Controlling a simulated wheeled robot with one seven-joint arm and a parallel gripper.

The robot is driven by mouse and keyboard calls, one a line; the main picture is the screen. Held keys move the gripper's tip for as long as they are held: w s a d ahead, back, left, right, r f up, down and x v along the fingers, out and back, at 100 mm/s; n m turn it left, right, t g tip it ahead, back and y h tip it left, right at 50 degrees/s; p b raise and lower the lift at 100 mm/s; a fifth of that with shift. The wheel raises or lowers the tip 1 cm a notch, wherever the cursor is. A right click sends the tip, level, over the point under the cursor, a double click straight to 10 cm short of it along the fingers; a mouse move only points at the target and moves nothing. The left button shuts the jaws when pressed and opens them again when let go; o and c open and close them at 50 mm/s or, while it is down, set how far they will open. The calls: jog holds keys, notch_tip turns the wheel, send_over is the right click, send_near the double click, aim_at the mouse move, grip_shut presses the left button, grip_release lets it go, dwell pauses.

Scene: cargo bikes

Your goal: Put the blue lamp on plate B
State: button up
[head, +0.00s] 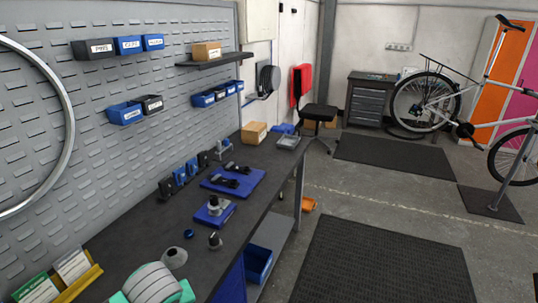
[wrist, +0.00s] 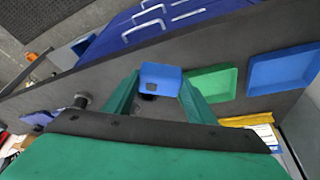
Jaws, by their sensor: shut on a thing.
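My gripper (wrist: 160,84) has green fingers and is shut on the blue lamp (wrist: 161,74) in the wrist view. The lamp looks like a small blue box with a dark square on its near face. A green plate (wrist: 210,83) lies on the dark bench just right of the lamp, and a blue plate (wrist: 286,70) lies further right. I can read no letter on either, so I cannot tell which is plate B. In the head view only my arm's teal and white end shows at the bottom edge; the lamp is not visible there.
The dark workbench (head: 135,248) runs along a pegboard wall. A yellow paper holder (head: 82,284) is at the lower left.

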jog(key=shift+w+d+f+m+h, duration=0.5)
jog(key=shift+w+d+f+m, duration=1.2)
jog(key=shift+d+f, duration=3.3)
jog(key=shift+w+d+f+m+h, duration=0.7)
jog(key=shift+w+d+f, duration=2.4)
jog(key=shift+d, duration=3.15)
jog(key=shift+w+d+f+m+h, duration=0.3)
jog(key=shift+w+d+f+m, duration=1.1)
jog(key=shift+d+f, duration=3.95)
jog(key=s+a+f+t, duration=0.1)
jog(key=s+a+f, duration=0.6)
jog(key=a, duration=0.1)
jog(key=shift+a+f, duration=0.25)
jog(key=shift+a, duration=0.1)
